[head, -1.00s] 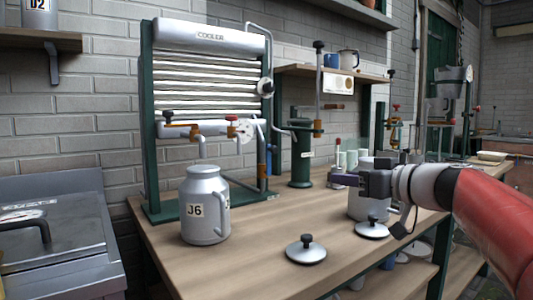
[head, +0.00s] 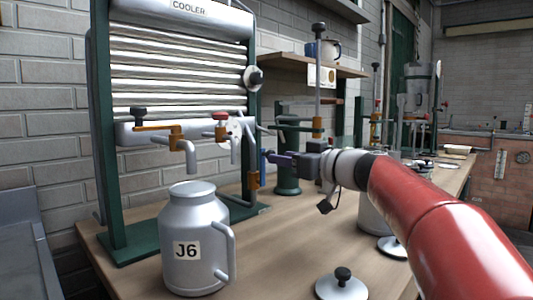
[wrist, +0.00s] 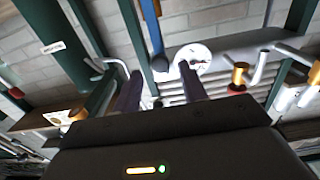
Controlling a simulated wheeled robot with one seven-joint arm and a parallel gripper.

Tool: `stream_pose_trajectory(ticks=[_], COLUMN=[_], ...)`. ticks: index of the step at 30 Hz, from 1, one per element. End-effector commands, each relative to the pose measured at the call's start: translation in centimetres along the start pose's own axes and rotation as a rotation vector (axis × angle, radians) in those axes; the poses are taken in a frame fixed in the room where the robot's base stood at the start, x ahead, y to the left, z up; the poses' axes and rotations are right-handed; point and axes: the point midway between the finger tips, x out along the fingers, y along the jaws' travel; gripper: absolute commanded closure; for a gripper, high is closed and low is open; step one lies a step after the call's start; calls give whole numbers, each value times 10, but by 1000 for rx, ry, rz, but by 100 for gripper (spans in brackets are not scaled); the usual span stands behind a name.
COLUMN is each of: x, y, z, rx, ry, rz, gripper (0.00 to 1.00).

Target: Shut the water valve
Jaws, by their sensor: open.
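The cooler (head: 180,75) stands on the bench in a green frame. Low on it are a brass tap with a black knob (head: 139,113), a tap with a red knob (head: 221,117) and a round white dial (head: 235,131). A brass fitting (head: 253,181) is on a pipe at its right post, with a blue part (head: 263,160) just above. None is labelled as the water valve. My gripper (head: 270,157) is open beside that blue part; contact cannot be told.
Another can (head: 372,212) and lid (head: 393,247) are behind my arm. A green pump (head: 287,165) stands behind my gripper.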

Motion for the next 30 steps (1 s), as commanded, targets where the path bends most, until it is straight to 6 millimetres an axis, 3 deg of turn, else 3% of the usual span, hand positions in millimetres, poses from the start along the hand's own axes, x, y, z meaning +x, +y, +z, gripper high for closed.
stream_pose_trajectory(ticks=[3,9,20,30], x=[22,45,50,50], y=[-1,0,0,0], z=[-2,-1,0,0], rx=[2,1,0,0], ry=[-1,-1,0,-1], rz=[-3,-1,1,1], gripper=[58,58,58,100])
